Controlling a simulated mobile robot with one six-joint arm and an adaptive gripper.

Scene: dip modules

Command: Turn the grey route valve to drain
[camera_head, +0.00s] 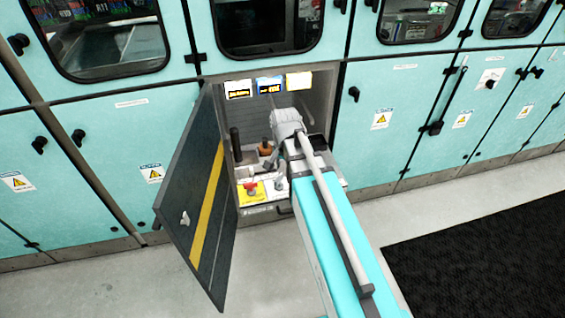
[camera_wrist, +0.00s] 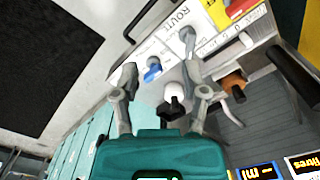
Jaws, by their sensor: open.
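The grey route valve (camera_wrist: 187,36) stands beside the printed word ROUTE on a white panel strip in the wrist view. Its grey lever hangs close to the tip of my gripper's right-hand finger; I cannot tell whether they touch. My gripper (camera_wrist: 159,82) is open, with its two grey fingers spread and nothing clearly held between them. A blue-handled valve (camera_wrist: 152,70) shows beyond the gap between the fingers. In the head view my gripper (camera_head: 277,158) is inside the open cabinet bay, and my arm hides part of the panel. The drain mark is not readable.
A black-handled part (camera_wrist: 173,105) lies between the fingers in the picture. A red knob (camera_head: 252,188) sits on a yellow plate, with a brown part (camera_head: 265,148) and a black cylinder (camera_head: 235,143) behind. The open cabinet door (camera_head: 190,195) bounds the left side.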

